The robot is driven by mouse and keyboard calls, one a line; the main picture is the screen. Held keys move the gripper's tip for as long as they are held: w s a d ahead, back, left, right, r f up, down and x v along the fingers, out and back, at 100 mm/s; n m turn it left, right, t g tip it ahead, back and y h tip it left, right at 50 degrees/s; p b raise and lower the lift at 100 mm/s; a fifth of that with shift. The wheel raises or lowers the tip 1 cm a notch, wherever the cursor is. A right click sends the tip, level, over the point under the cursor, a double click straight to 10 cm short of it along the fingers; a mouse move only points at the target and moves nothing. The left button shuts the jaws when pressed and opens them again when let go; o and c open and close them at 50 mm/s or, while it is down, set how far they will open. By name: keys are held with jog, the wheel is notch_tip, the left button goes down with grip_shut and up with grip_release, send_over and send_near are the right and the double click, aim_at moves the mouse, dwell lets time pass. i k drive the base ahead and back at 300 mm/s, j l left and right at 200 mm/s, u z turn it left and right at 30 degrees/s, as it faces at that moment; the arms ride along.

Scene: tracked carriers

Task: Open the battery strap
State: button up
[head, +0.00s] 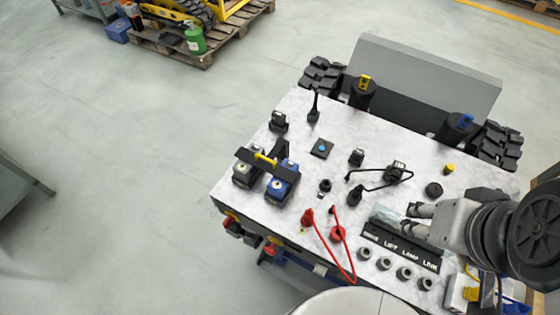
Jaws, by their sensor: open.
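The battery strap (246,154) is a dark bar lying across two batteries near the left edge of the carrier's top. A yellow piece (266,160) sits on the strap near its middle. One battery (283,184) has a blue top, and the other (243,174) is dark and grey. The strap appears to lie down over both batteries. My gripper (406,219) is at the right, above the labelled black strip, well apart from the strap. It is open, with its two fingers pointing left and nothing visible between them.
The carrier top (310,115) holds dark fittings, a black cable (375,184) and red leads (318,236) between strap and gripper. Labelled sockets (385,263) line the front. Black posts (363,92) stand at the back. Open floor (130,150) lies left; a loaded pallet (180,45) stands beyond.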

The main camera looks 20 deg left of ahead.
aim_at(267, 163)
jog(key=u, duration=1.35)
